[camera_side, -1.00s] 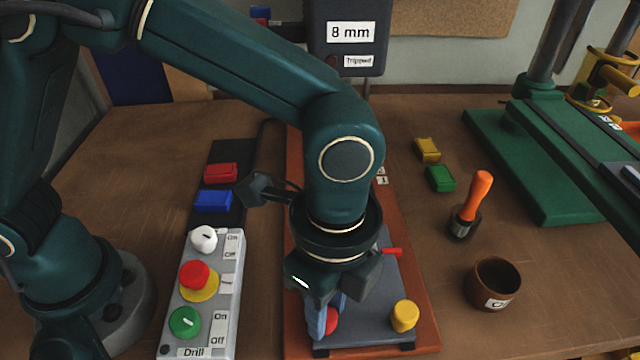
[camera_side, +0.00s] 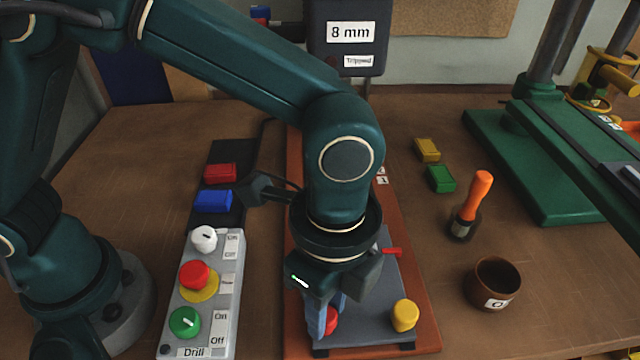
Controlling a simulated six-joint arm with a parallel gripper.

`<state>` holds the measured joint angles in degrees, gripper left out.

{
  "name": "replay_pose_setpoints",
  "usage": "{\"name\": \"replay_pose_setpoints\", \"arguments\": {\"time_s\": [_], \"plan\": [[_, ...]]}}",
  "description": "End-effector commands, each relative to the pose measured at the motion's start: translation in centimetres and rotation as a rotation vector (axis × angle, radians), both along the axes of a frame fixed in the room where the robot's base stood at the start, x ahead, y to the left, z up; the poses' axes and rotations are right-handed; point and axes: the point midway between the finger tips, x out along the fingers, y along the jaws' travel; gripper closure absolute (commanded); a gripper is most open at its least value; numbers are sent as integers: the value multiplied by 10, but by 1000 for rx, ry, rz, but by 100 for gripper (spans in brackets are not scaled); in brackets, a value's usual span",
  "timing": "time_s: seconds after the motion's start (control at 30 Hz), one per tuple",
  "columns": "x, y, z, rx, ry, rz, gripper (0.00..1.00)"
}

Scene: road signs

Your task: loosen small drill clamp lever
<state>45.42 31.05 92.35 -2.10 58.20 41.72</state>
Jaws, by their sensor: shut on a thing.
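My gripper (camera_side: 328,312) points down over the front left part of the small drill's grey plate (camera_side: 372,303). Its fingers are shut on a red piece (camera_side: 332,321), which shows only partly between and behind them. I cannot tell whether this piece is the clamp lever. A short red lever (camera_side: 392,251) sticks out at the right edge of the grey plate, apart from my gripper. A yellow knob (camera_side: 404,315) stands on the plate to the right of the fingers. My wrist hides much of the small drill.
The drill control box (camera_side: 204,290) lies left of my gripper. Red (camera_side: 221,172) and blue (camera_side: 213,201) blocks sit behind it. A brown cup (camera_side: 493,284) and an orange-handled tool (camera_side: 474,205) stand on the right. The table between the base board and cup is clear.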

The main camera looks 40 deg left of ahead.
Motion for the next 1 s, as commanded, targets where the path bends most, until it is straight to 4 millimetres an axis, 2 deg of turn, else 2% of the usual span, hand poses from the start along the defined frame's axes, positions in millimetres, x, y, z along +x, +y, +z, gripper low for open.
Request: {"name": "replay_pose_setpoints", "arguments": {"time_s": [0.57, 0.77, 1.0], "plan": [[-1, 0, 1, -2, 0, -22, 100], [-6, 4, 1, -4, -1, -115, 100], [-14, 13, 1, -3, -1, -300, 100]]}}
